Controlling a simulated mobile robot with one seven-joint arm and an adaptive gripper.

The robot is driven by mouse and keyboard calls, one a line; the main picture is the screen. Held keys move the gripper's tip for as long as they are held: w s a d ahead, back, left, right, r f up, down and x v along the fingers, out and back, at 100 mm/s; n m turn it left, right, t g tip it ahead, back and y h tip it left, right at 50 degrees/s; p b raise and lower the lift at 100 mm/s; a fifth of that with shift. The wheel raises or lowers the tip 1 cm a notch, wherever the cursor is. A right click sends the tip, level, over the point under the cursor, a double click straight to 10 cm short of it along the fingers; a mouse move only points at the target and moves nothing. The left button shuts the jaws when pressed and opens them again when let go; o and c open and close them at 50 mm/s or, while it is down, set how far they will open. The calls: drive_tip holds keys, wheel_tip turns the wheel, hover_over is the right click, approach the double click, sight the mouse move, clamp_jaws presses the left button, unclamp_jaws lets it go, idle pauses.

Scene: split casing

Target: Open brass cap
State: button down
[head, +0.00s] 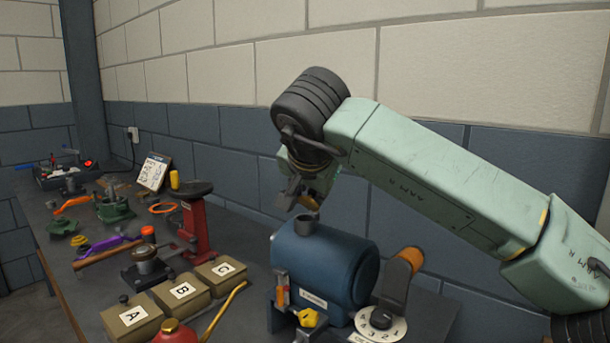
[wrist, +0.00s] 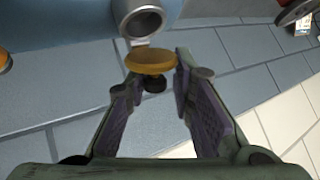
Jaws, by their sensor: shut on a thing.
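The brass cap (wrist: 150,61) is a round yellow disc with a dark knob (wrist: 155,84) beneath it in the wrist view. My gripper (wrist: 157,78) is shut on it, with the knob side between the purple-padded fingers. The open grey neck (wrist: 142,22) of the blue tank (wrist: 75,22) shows just past the cap, uncovered and apart from it. In the head view the blue tank (head: 335,262) stands on the bench with its neck (head: 306,223) upright on top. My gripper (head: 300,192) is just above the neck; the cap is only partly visible there.
A dial (head: 381,324) and an orange-topped dark cylinder (head: 402,275) stand right of the tank. Boxes A (head: 131,318), B (head: 181,291) and C (head: 222,270), a red stand (head: 197,230) and a red oil can (head: 176,334) lie to the left. The wall is behind.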

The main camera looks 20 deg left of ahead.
drive_tip(key=shift+w+d+r+m+g+p, duration=0.15)
drive_tip(key=shift+w+d+m+g+p, duration=0.25)
drive_tip(key=shift+g+p, duration=0.4)
drive_tip(key=g, duration=0.1)
drive_tip(key=w+g+y, duration=0.1)
drive_tip(key=shift+d+f+g+p, duration=0.2)
drive_tip(key=shift+f+g+p, duration=0.1)
drive_tip(key=shift+p, duration=0.05)
drive_tip(key=g, duration=0.2)
drive_tip(key=w+f+m+g+y, duration=0.1)
drive_tip(key=g, duration=0.1)
drive_tip(key=shift+w+d+m, duration=0.15)
drive_tip(key=shift+d+m, duration=0.05)
drive_tip(key=shift+m, duration=0.1)
drive_tip(key=shift+w+d+f+g+y, duration=0.1)
drive_tip(key=shift+w+f+g+y, duration=0.1)
drive_tip(key=shift+g+y, duration=0.45)
drive_tip(key=shift+g, duration=0.25)
drive_tip(key=c, duration=1.5)
unclamp_jaws()
drive_tip(key=shift+d, duration=0.1)
drive_tip(key=shift+c, duration=0.2)
drive_tip(key=shift+r, duration=0.25)
